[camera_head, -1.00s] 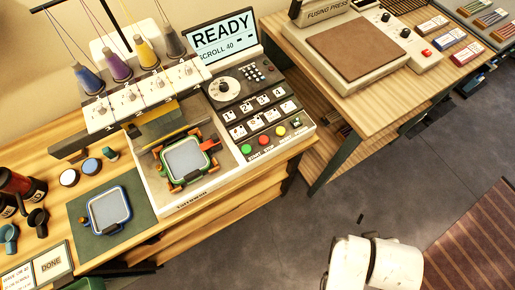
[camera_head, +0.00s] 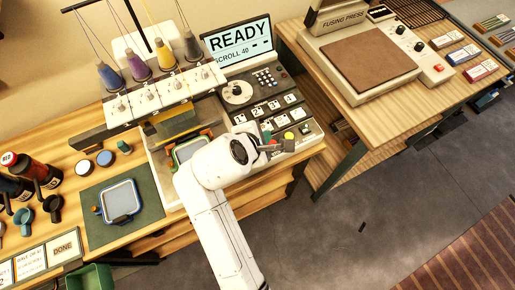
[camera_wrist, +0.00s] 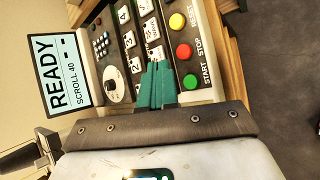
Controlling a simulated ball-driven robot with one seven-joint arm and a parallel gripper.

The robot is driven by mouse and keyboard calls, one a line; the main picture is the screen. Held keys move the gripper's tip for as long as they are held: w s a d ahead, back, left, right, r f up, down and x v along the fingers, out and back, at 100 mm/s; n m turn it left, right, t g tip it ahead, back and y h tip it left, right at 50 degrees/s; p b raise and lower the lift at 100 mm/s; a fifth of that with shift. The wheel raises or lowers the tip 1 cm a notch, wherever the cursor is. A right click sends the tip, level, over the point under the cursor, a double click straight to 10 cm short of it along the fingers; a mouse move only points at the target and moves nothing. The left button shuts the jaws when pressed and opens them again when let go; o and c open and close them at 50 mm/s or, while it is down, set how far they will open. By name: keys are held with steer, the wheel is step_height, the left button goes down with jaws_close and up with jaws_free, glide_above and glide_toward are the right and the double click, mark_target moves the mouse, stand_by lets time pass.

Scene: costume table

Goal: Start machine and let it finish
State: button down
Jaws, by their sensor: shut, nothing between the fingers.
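The embroidery machine (camera_head: 150,160) stands on the wooden table. Its screen (camera_head: 238,40) reads "READY" and "SCROLL 40"; the same screen shows in the wrist view (camera_wrist: 62,75). A green START button (camera_wrist: 190,82), red STOP button (camera_wrist: 184,51) and yellow RESET button (camera_wrist: 177,21) line the panel's front edge. My gripper (camera_head: 267,136) is over the panel, its teal fingers together and empty. My arm hides START in the head view and partly covers the green-framed hoop (camera_head: 188,150).
A spare blue hoop (camera_head: 120,201) lies on a green mat at the left, near mugs and dark bottles (camera_head: 38,170). Thread cones (camera_head: 138,66) stand above the machine. A fusing press (camera_head: 362,65) occupies the right table.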

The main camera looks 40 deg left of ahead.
steer(key=a, duration=0.1)
steer(key=s+a+r+n, duration=0.1)
steer(key=shift+a, duration=0.3)
steer(key=shift+f, duration=0.1)
step_height(320, 180, down, 7)
steer(key=b, duration=0.8)
steer(key=shift+f+b, duration=0.3)
steer(key=shift+f, duration=0.5)
